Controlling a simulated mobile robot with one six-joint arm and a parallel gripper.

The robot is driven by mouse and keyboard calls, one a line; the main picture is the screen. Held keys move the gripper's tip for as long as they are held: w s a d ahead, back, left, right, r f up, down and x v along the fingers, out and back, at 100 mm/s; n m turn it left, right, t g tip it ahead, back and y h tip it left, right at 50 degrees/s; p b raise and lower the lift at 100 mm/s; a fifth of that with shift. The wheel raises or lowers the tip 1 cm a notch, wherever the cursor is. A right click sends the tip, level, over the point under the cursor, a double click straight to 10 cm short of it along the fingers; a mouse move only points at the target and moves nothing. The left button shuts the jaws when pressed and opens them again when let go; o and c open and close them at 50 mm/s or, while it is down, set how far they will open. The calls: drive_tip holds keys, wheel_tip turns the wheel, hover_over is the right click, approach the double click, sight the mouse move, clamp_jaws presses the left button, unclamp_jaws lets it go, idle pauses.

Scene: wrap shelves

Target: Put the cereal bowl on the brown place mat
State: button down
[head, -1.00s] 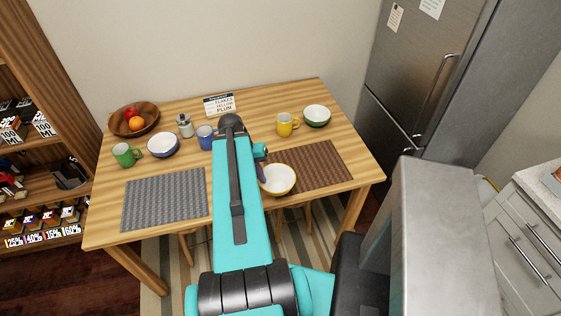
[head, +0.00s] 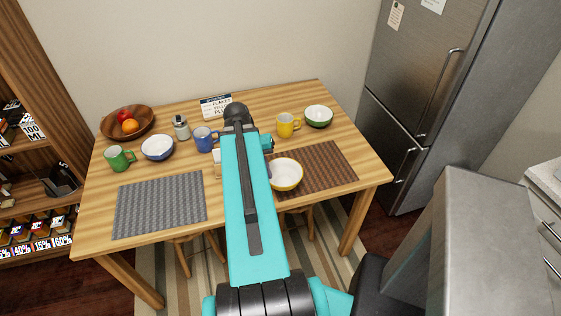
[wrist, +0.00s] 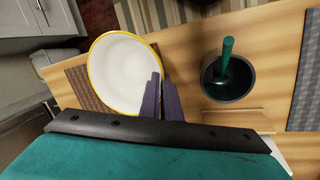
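The yellow-rimmed white bowl (head: 286,174) overlaps the left part of the brown place mat (head: 325,165) in the head view. In the wrist view the same bowl (wrist: 122,70) has its rim between the fingers of my gripper (wrist: 160,95), one finger inside and one outside. My gripper is shut on this rim. The brown mat shows beside and behind the bowl in the wrist view (wrist: 85,92). Whether the bowl touches the mat or hangs just above it I cannot tell. A sign (head: 216,107) stands at the back, partly hidden by my arm.
A blue-rimmed bowl (head: 158,148), green-rimmed bowl (head: 318,117), yellow mug (head: 287,125), blue mug (head: 205,140), green mug (head: 119,158) and fruit bowl (head: 128,123) stand around. A grey mat (head: 160,205) lies left. A dark pot with green utensil (wrist: 228,78) is near my gripper.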

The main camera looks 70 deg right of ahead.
drive_tip(key=shift+w+d+f+b, duration=0.1)
drive_tip(key=shift+d+f+b, duration=0.1)
drive_tip(key=shift+d, duration=1.55)
drive_tip(key=shift+w+d+f+b, duration=0.15)
drive_tip(key=shift+d+b, duration=0.1)
drive_tip(key=shift+d, duration=1.55)
drive_tip(key=shift+s+d+f+b, duration=0.1)
drive_tip(key=shift+d+f+b, duration=0.1)
drive_tip(key=shift+d, duration=1.55)
wheel_tip(320, 180, down, 2)
drive_tip(key=shift+b, duration=0.75)
drive_tip(key=shift+w+f+b, duration=0.1)
drive_tip(key=shift+f+b, duration=0.4)
drive_tip(key=shift+f, duration=0.2)
drive_tip(key=shift+f, duration=0.1)
drive_tip(key=c, duration=2)
unclamp_jaws()
drive_tip(key=p+v, duration=0.7)
drive_tip(key=v, duration=0.5)
drive_tip(key=shift+p, duration=0.35)
drive_tip(key=shift+a, duration=0.1)
